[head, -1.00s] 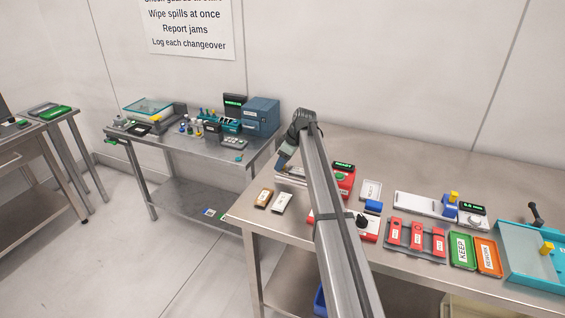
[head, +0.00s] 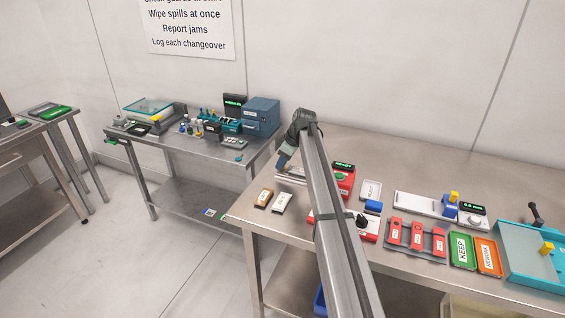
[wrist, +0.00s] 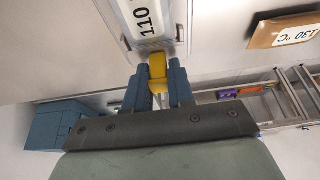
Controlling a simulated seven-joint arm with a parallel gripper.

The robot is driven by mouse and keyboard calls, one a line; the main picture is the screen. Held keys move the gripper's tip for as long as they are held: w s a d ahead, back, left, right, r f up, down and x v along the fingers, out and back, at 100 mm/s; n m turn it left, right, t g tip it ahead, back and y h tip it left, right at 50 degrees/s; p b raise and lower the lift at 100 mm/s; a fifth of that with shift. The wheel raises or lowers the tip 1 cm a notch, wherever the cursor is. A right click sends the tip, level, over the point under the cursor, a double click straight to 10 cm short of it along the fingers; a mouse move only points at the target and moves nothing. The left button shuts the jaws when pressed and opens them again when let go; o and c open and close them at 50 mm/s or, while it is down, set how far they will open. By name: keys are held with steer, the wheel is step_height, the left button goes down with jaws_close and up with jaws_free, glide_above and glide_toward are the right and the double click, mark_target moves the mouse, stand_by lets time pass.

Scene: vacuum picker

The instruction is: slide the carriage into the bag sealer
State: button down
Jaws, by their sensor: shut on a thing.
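My gripper (head: 282,164) reaches down at the left end of the near table, beside the red bag sealer (head: 346,182) with its green-lit display. In the wrist view, my gripper's two blue fingers (wrist: 158,88) are shut on a yellow grip (wrist: 157,66). The grip meets the end of a pale piece labelled 110 (wrist: 146,22), which looks like the carriage; its far part is out of frame. In the head view, a thin pale strip of the carriage (head: 290,176) shows left of the sealer. My arm hides part of the sealer and the opening between them.
A brown block (head: 264,198) and a white block (head: 282,203) lie near the table's left edge; the brown one, labelled 130 °C, shows in the wrist view (wrist: 286,30).

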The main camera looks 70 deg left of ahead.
mark_target(301, 169)
steer(key=shift+d, duration=0.1)
steer(key=w+d, duration=0.5)
steer(key=shift+w+d, duration=0.25)
steer(key=shift+w, duration=0.1)
steer(key=c, duration=1.3)
jaws_free()
steer(key=shift+w+d, duration=0.1)
steer(key=shift+o, duration=1.3)
steer(key=v, duration=1.3)
steer(key=shift+r, duration=0.4)
